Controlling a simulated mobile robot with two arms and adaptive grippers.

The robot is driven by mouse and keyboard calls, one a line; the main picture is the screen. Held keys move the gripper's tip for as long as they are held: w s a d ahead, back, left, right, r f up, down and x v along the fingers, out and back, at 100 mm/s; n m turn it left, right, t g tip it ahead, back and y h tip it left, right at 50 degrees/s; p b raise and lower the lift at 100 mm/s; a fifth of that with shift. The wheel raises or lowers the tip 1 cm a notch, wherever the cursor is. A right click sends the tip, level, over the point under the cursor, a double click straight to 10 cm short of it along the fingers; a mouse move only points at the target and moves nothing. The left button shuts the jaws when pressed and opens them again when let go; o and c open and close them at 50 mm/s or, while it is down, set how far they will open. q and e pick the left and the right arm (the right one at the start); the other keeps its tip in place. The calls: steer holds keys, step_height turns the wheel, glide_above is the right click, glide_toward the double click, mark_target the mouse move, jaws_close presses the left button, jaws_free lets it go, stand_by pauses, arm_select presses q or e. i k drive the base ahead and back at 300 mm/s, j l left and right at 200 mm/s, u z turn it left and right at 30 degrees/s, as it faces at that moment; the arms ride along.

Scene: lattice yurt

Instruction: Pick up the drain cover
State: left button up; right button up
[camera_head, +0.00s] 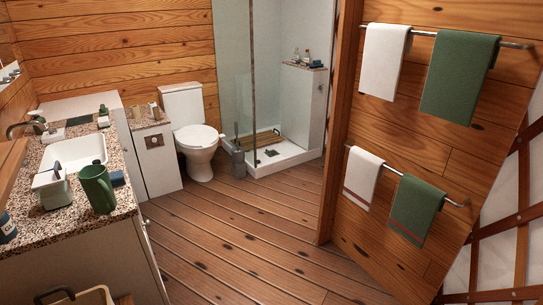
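A small dark square that looks like the drain cover (271,153) lies on the floor of the white shower tray (296,159), in the middle distance. It is too small to tell whether it sits flush or loose. A clear glass panel with a dark upright edge stands at the left of the shower, and the tray's front side looks open to the room. Neither of my grippers shows in the head view.
A wooden slatted piece (258,139) lies at the back of the tray. A grey bin (236,158) and a toilet (196,140) stand left of the shower. The plank floor (235,225) is clear.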

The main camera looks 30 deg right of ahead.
mark_target(272, 154)
steer(key=z, duration=0.7)
steer(key=i+l+z, duration=0.15)
steer(key=i, duration=0.45)
steer(key=i+l+z, duration=0.1)
steer(key=i, duration=0.45)
steer(key=i+u, duration=0.2)
steer(key=i, duration=0.3)
steer(key=i+u, duration=0.15)
steer(key=i, duration=0.4)
steer(key=i+l+u, duration=0.2)
steer(key=i, duration=0.3)
steer(key=i+u, duration=0.2)
steer(key=i, duration=0.3)
steer(key=i+z, duration=0.35)
steer(key=i, duration=0.2)
steer(key=i+j+z, duration=0.1)
steer(key=i+z, duration=0.2)
steer(key=i, duration=0.25)
steer(key=i+j+z, duration=0.35)
steer(key=i, duration=0.2)
steer(key=i+l+z, duration=0.3)
steer(key=z, duration=0.15)
steer(key=i+l+z, duration=0.1)
steer(key=i+z, duration=0.8)
steer(key=i+j+z, duration=0.2)
steer(key=i+z, duration=0.25)
